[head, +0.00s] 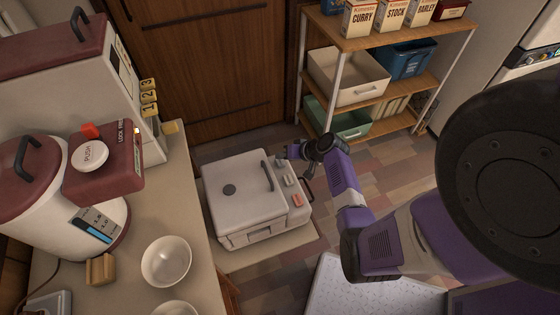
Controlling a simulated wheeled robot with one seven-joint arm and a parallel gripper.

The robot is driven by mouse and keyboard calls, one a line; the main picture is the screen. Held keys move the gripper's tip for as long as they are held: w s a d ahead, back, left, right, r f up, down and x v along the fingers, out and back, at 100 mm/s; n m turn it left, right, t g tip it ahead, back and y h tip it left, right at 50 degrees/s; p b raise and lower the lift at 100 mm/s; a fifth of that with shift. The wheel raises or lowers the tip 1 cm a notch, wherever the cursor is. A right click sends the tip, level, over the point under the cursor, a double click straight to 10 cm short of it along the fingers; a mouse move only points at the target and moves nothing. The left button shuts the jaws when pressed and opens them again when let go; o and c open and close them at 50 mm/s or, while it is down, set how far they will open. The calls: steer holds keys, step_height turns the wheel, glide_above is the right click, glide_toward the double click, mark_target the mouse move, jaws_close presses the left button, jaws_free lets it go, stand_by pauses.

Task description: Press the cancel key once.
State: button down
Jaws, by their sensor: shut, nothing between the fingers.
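The dish dryer (235,215) is a squat off-white box at the centre of the head view, its lid closed, with a dark bar handle and a dark round spot on top. A narrow control strip along its right side carries a few small keys, pale ones toward the back and a reddish-orange key (297,199) toward the front. Their labels are too small to read, so I cannot tell which is cancel. My gripper (309,179) is shut and empty, just right of the keys. I cannot tell whether its tips touch anything. My wrist hides part of the strip's back end.
A counter (130,275) at left holds a white and maroon appliance (35,195), and white bowls (166,261). A wooden shelf (395,40) with bins and boxes stands behind. A pale speckled surface (335,290) lies in front. Tiled floor shows right of the dryer.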

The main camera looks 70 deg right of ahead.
mark_target(282, 162)
steer(key=shift+f+b, duration=0.3)
steer(key=shift+f, duration=0.1)
steer(key=shift+f+b, duration=0.8)
steer(key=shift+f, duration=0.05)
stand_by(0.9)
stand_by(0.3)
steer(key=shift+r+p, duration=1.05)
steer(key=shift+r, duration=0.25)
step_height(282, 162, up, 5)
steer(key=p, duration=0.4)
stand_by(0.6)
